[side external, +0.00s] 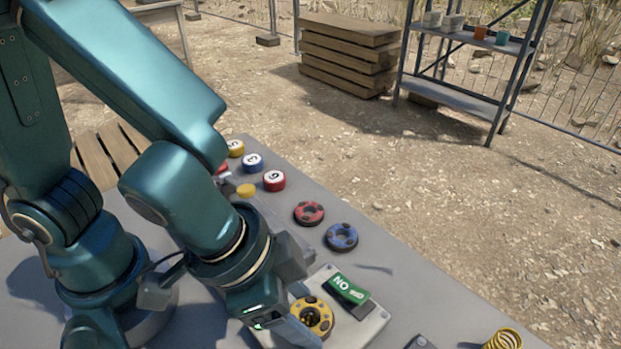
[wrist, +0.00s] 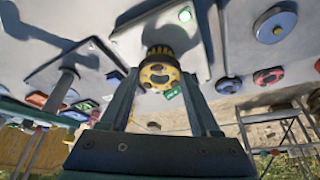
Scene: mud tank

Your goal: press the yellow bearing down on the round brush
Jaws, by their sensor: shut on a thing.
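The yellow bearing (side external: 313,316), a ring with dark spots, is at the front of the pale plate in the side view. It also shows between my gripper's fingers in the wrist view (wrist: 157,76). My gripper (side external: 292,327) is shut on it; both fingers also show in the wrist view (wrist: 160,84). A dark, round part with yellowish bits, likely the round brush (wrist: 161,52), shows directly behind the bearing in the wrist view. The brush cannot be made out in the side view. I cannot tell whether the bearing touches the brush or is seated on it.
A green ON label (side external: 348,290) is on the pale plate (side external: 372,322). A red ring (side external: 308,213) and a blue ring (side external: 341,237) lie behind the plate, with several coloured round pieces farther back. A yellow spring (side external: 503,340) is at the front right.

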